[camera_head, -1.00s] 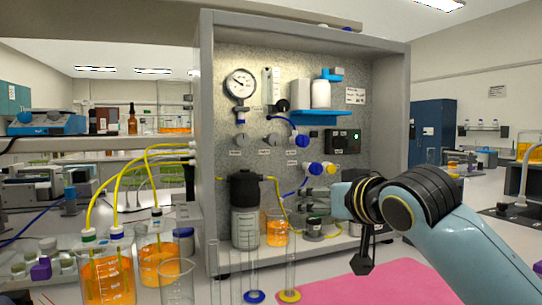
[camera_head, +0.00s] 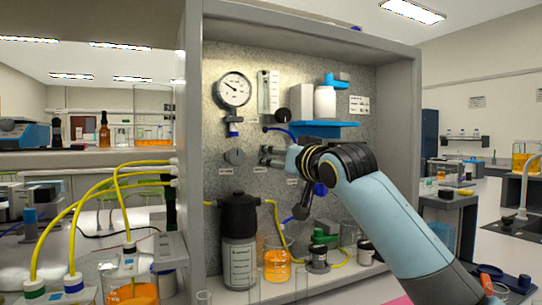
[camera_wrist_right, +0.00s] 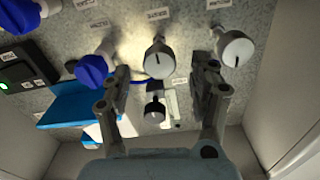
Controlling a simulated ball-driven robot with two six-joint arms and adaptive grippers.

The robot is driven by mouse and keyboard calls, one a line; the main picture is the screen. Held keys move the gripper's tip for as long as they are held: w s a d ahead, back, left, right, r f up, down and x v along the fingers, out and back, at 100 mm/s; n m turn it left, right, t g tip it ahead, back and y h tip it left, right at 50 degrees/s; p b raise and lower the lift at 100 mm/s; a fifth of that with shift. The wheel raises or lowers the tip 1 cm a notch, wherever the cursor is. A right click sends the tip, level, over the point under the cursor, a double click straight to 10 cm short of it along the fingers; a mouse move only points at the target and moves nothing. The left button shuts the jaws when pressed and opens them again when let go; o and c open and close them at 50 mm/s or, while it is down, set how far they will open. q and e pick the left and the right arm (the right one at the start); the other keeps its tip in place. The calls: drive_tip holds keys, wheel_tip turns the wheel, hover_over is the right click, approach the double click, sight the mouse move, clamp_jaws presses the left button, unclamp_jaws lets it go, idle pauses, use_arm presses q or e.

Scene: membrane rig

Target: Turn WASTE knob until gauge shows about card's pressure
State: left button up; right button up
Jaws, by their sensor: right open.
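The round white gauge (camera_head: 234,90) is at the upper left of the panel; its numbers are too small to read. A white printed card (camera_head: 359,104) is at the panel's right, its text illegible. My right gripper (camera_head: 268,156) is open, reaching the knob row from the right. In the right wrist view, inverted, a grey knob (camera_wrist_right: 157,62) lies ahead between its open fingers, apparently untouched. A second grey knob (camera_wrist_right: 235,47) lies to the right; it shows in the head view (camera_head: 235,157) left of my gripper. Labels are too small to tell which is WASTE. My left gripper is out of view.
Blue knobs (camera_wrist_right: 92,68) sit close left of my fingers in the wrist view. A blue shelf (camera_head: 318,130) with bottles sticks out above my gripper. A black-capped bottle (camera_head: 240,225) and an orange beaker (camera_head: 277,264) stand below, with yellow tubing.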

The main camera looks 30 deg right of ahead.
sight(274, 157)
drive_tip(key=w, duration=0.5)
drive_tip(key=shift+d, duration=0.2)
drive_tip(key=shift+c, duration=0.4)
drive_tip(key=c, duration=0.5)
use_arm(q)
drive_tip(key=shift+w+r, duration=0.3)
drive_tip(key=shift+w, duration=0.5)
use_arm(e)
drive_tip(key=c, duration=0.6)
